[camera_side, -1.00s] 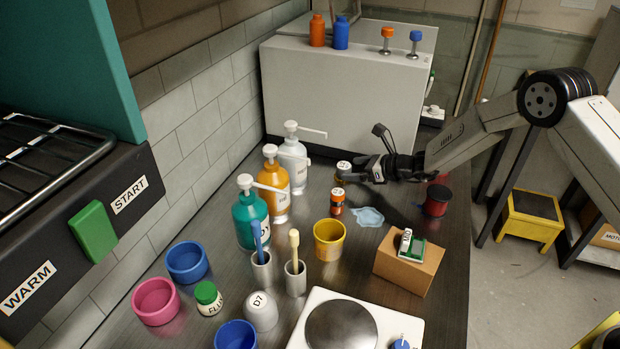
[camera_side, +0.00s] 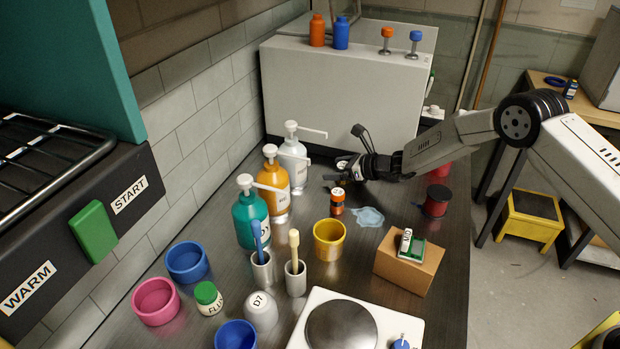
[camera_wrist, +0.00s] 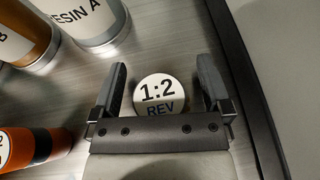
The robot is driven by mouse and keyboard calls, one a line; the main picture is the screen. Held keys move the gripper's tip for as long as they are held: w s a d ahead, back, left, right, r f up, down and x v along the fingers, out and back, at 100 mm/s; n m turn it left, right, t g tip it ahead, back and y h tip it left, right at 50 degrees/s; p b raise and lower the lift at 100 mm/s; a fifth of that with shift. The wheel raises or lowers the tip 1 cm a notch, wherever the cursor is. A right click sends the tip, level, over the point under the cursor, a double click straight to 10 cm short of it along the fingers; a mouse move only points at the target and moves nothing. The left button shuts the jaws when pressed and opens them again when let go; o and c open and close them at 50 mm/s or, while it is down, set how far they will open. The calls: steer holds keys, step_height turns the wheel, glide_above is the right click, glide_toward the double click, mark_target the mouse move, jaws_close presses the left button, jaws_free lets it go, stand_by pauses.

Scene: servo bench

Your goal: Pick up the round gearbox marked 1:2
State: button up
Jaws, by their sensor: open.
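The round gearbox (camera_wrist: 160,93) has a pale top marked 1:2 REV, seen from above in the wrist view. My gripper (camera_wrist: 163,72) is open, with one finger on each side of the gearbox and a small gap to each. In the side view my gripper (camera_side: 338,175) is low over the bench by the gearbox, which it mostly hides. I cannot tell how far down the gearbox the fingers reach.
White (camera_side: 292,165) and amber (camera_side: 274,190) pump bottles stand left. A pale blue puddle (camera_side: 369,216) lies in front. The large grey box (camera_side: 345,95) is behind.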

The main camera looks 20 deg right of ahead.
stand_by(0.3)
jaws_close()
steer(key=shift+r, duration=0.2)
steer(key=shift+r, duration=1.5)
steer(key=s+d+r, duration=0.2)
steer(key=s+r, duration=0.7)
steer(key=s, duration=0.5)
steer(key=shift+r, duration=0.3)
